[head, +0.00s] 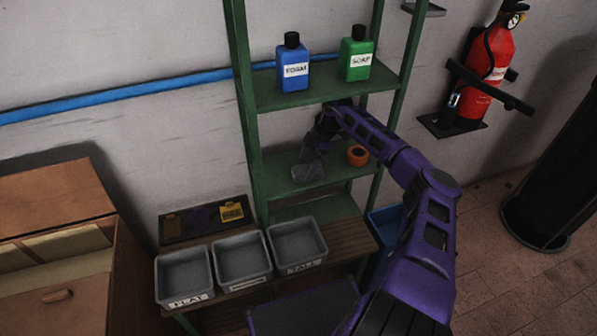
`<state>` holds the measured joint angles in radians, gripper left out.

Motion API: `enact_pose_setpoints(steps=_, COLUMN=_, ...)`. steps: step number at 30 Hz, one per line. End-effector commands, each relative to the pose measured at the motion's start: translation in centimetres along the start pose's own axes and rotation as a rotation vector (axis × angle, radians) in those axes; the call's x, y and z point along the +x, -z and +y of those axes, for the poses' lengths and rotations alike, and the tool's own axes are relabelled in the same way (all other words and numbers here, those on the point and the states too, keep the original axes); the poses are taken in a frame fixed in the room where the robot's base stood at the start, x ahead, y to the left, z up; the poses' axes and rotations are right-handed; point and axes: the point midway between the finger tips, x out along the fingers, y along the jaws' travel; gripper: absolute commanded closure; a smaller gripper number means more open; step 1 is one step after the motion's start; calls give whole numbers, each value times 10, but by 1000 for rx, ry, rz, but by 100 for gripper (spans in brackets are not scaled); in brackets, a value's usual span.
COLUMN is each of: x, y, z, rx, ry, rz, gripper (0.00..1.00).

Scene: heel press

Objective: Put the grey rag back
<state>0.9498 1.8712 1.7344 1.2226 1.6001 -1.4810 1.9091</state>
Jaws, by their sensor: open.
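A grey, cloth-like piece (308,173), which looks like the grey rag, lies on the middle shelf (282,186) of the green rack, towards its left side. My gripper (313,153) reaches into the rack from the right, just above the grey piece, with its fingers pointing down. It is open. The fingers are small and dark here, and I cannot tell whether they touch the piece.
An orange roll (357,155) sits right of my gripper on that shelf. A blue foam bottle (292,66) and green soap bottle (356,55) stand above. Three grey trays (241,258) line the bench. A wooden box (60,240) is left; a fire extinguisher (486,70) hangs right.

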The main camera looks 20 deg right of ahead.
Motion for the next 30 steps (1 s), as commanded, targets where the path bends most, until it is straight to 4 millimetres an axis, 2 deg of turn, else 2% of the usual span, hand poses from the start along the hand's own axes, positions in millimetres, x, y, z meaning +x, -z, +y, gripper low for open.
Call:
enact_pose_setpoints(steps=1, x=-6, y=-14, z=-1, rx=8, ry=0, rz=-2, gripper=0)
enact_pose_setpoints(steps=6, x=-20, y=-52, z=0, rx=7, ry=0, rz=-1, gripper=0)
enact_pose_setpoints(steps=12, x=-32, y=-82, z=-1, rx=5, ry=1, rz=1, gripper=0)
enact_pose_setpoints(steps=18, x=-37, y=-94, z=-1, rx=2, ry=2, rz=2, gripper=0)
enact_pose_setpoints(steps=30, x=-37, y=-95, z=-1, rx=2, ry=2, rz=2, gripper=0)
